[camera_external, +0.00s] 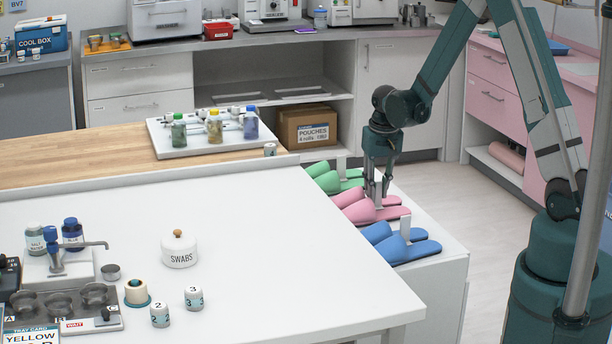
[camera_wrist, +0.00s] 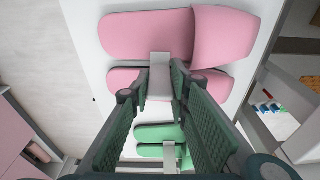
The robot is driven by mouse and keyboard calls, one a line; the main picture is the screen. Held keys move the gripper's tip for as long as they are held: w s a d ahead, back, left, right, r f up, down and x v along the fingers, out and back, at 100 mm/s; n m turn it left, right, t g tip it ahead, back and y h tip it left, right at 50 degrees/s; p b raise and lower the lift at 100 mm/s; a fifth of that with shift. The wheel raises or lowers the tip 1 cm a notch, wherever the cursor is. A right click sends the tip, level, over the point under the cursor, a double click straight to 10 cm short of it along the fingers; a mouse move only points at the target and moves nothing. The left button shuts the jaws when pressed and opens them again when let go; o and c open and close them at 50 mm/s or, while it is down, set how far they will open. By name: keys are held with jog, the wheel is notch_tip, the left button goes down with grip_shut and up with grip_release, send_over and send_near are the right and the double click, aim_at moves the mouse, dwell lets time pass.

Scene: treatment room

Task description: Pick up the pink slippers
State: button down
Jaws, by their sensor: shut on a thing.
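The pink slippers (camera_external: 358,211) lie as a pair on a white ledge between a green pair and a blue pair. In the wrist view the pink slippers (camera_wrist: 150,35) fill the top, joined by a pale grey upright tab (camera_wrist: 160,82). My gripper (camera_external: 377,197) points down over the pink pair. In the wrist view, its fingers (camera_wrist: 162,85) close on the tab from both sides. Whether the slippers are off the ledge is hard to tell.
Green slippers (camera_external: 327,173) and blue slippers (camera_external: 403,247) lie close on either side, each with a similar tab. The white table (camera_external: 270,215) borders the ledge on the left. Open floor (camera_external: 510,240) lies to the right.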

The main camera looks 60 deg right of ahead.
jog(key=shift+r+p, duration=1.2)
jog(key=shift+r, duration=3.7)
